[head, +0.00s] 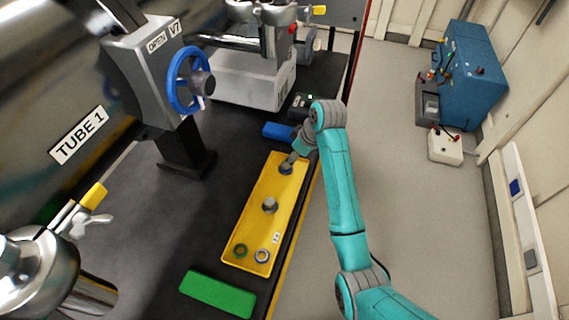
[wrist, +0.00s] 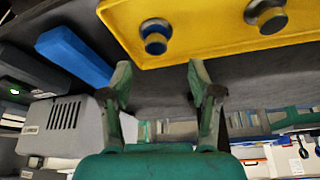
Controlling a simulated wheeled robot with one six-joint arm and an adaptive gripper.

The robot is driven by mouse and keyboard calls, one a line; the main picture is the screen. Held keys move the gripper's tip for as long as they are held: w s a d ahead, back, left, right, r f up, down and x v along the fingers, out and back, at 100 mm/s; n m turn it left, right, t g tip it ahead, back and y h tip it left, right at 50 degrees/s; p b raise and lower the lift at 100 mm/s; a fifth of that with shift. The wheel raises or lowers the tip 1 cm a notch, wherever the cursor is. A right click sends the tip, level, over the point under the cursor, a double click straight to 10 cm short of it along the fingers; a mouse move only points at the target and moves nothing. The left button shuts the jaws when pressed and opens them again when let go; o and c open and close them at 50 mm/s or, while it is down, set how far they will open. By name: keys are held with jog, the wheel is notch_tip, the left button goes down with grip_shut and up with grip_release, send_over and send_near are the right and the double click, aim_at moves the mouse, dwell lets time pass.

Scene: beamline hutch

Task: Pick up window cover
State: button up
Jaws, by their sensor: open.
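The yellow tray (head: 262,187) lies on the black bench and holds two grey round capped pieces. One, the far piece (head: 286,168), is close to my gripper (head: 293,159); the other, the middle piece (head: 270,205), stands nearer the tray's middle. I cannot tell which is the window cover. In the wrist view the far piece (wrist: 156,37) has a blue rim and lies beyond my open, empty fingers (wrist: 158,76). The other piece (wrist: 267,15) is cut off at the top. The fingertips appear apart from both pieces.
A green ring (head: 240,250) and a pale blue ring (head: 262,255) lie at the tray's near end. A blue block (head: 278,131) and a small dark box (head: 301,104) are behind the tray. A green block (head: 217,293) lies in front. A blue-handwheel valve (head: 187,80) stands left.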

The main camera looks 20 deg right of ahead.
jog(key=shift+w+d+x, duration=0.1)
jog(key=shift+x, duration=1.85)
jog(key=shift+w+d+x, duration=0.1)
jog(key=shift+d+x, duration=0.05)
jog(key=shift+x, duration=1.85)
jog(key=shift+c, duration=0.2)
grip_shut()
